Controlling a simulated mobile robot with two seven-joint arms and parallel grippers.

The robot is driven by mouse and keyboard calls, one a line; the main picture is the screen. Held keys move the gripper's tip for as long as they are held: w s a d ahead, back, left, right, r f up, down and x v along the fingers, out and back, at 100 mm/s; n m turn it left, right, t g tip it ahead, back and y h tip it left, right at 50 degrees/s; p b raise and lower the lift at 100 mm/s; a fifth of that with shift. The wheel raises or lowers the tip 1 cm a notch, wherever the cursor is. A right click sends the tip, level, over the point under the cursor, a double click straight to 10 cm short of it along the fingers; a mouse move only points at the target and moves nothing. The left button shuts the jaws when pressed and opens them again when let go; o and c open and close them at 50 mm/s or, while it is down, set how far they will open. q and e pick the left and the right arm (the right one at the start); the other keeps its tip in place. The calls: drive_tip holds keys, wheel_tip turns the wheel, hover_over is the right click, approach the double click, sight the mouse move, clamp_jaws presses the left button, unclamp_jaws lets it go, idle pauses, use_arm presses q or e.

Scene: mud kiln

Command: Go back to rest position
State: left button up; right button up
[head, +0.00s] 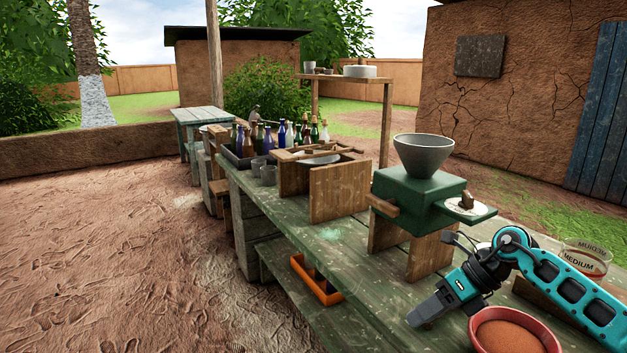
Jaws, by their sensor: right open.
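My right gripper (432,312) is at the lower right of the head view, on a teal and black arm that comes in from the right edge. It hangs over the front of the green workbench (385,293), empty, to the left of a red bowl (478,335) of brown powder. The finger gap is hard to make out from this angle. My left gripper is not in the head view.
A green grinder (418,200) with a grey hopper (423,152) stands on the bench behind my right gripper. A wooden box (338,190), bottles (283,135) and a glass jar (586,258) are also there. An orange tray (318,283) sits on the lower shelf. Open dirt ground (110,250) lies left.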

drive_tip(key=s+a+m+t+y+p, duration=0.1)
drive_tip(key=s+a+m+t+y, duration=0.25)
drive_tip(key=a, duration=0.35)
drive_tip(key=s+a+m+t+y, duration=0.2)
drive_tip(key=a+m+y, duration=0.3)
drive_tip(key=a, duration=0.3)
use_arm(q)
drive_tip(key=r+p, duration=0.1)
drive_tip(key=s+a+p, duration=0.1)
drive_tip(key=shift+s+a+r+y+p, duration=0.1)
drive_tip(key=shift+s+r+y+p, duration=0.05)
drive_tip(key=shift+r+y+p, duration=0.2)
use_arm(e)
drive_tip(key=s+d+f+m+t+h, duration=0.1)
drive_tip(key=s+d+f+m+h, duration=0.2)
drive_tip(key=m, duration=0.7)
drive_tip(key=s+d+f+m+t+h, duration=0.1)
drive_tip(key=s+d+f+m+h, duration=0.2)
drive_tip(key=s+f+m+h, duration=0.3)
drive_tip(key=s+d+f+m+t+h, duration=0.1)
drive_tip(key=s+d+f+m+h, duration=0.2)
drive_tip(key=m, duration=1.2)
drive_tip(key=s+f+h, duration=0.2)
drive_tip(key=s+f, duration=0.1)
drive_tip(key=s, duration=0.2)
drive_tip(key=shift+s+d+f+t, duration=0.15)
drive_tip(key=shift+s+d+t, duration=0.2)
drive_tip(key=shift+s, duration=0.05)
drive_tip(key=shift+m, duration=0.25)
